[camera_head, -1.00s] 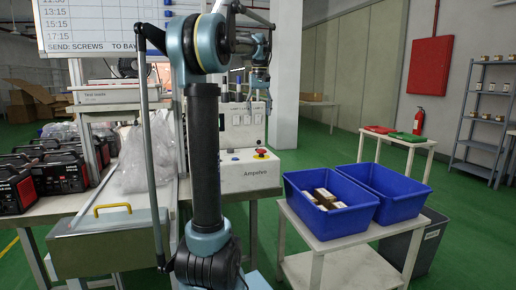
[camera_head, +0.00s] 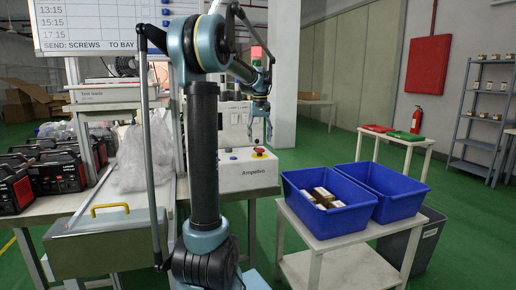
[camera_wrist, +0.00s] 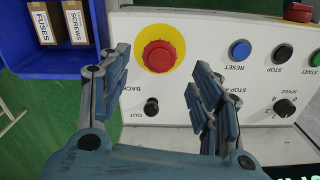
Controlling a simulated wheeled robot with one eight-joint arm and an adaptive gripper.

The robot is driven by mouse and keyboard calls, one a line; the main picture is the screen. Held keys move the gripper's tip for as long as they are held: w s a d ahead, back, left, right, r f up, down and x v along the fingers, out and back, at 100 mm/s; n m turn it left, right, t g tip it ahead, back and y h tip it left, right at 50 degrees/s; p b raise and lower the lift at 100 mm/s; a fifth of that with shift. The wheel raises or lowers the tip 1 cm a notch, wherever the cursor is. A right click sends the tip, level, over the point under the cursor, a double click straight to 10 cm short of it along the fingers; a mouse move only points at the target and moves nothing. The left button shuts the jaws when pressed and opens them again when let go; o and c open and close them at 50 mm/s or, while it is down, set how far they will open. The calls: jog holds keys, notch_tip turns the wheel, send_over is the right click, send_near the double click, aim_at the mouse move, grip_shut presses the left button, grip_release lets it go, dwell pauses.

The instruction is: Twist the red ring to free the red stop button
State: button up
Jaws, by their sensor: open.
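The red stop button (camera_head: 260,152) sits on a yellow disc at the top right of the white Ampelco control box (camera_head: 250,175). In the wrist view the button (camera_wrist: 160,55) shows a round red cap within a wider red rim, on its yellow disc (camera_wrist: 179,38). My gripper (camera_head: 259,133) hangs just above the button in the head view, fingers pointing down. In the wrist view my gripper (camera_wrist: 157,88) is open and empty, with one finger on each side below the button in the picture. The fingers do not appear to touch it.
The panel also carries a blue reset button (camera_wrist: 240,49), a black stop button (camera_wrist: 283,53), a green button (camera_wrist: 315,58) and black knobs (camera_wrist: 285,108). A blue bin (camera_head: 328,205) with boxes stands on a table at right. Black machines (camera_head: 62,170) are at left.

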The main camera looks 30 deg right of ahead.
aim_at(260, 151)
jog(key=shift+f, duration=2.35)
